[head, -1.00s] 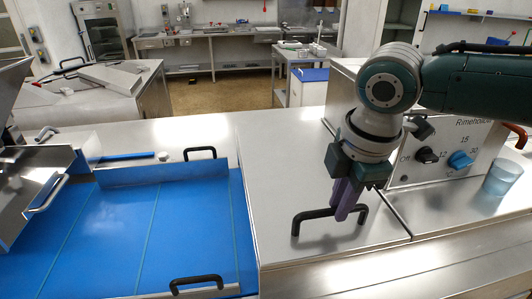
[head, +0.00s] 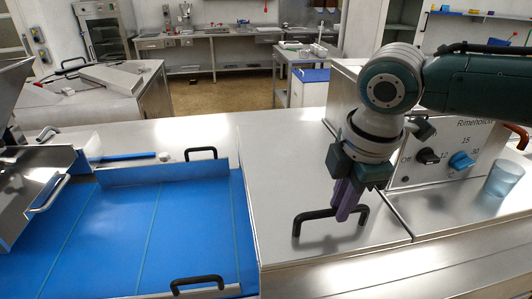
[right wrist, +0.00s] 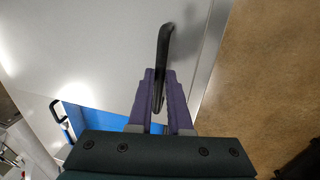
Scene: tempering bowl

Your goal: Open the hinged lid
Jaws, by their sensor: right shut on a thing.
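The hinged lid (head: 290,170) is a flat steel cover in the middle of the head view, lying closed and level with the counter. Its black bar handle (head: 309,216) stands near its front edge, and it also shows in the right wrist view (right wrist: 165,45). My right gripper (head: 344,216) comes down from above with purple fingers. The fingers are shut on the handle, one on each side of the bar, as the right wrist view (right wrist: 160,92) shows. My left gripper is not in view.
Left of the lid is a blue surface (head: 110,240) with black handles. To the right stand a control panel (head: 440,155) with knobs and a translucent blue cup (head: 503,179). Steel counter (head: 470,215) lies clear in front of the panel.

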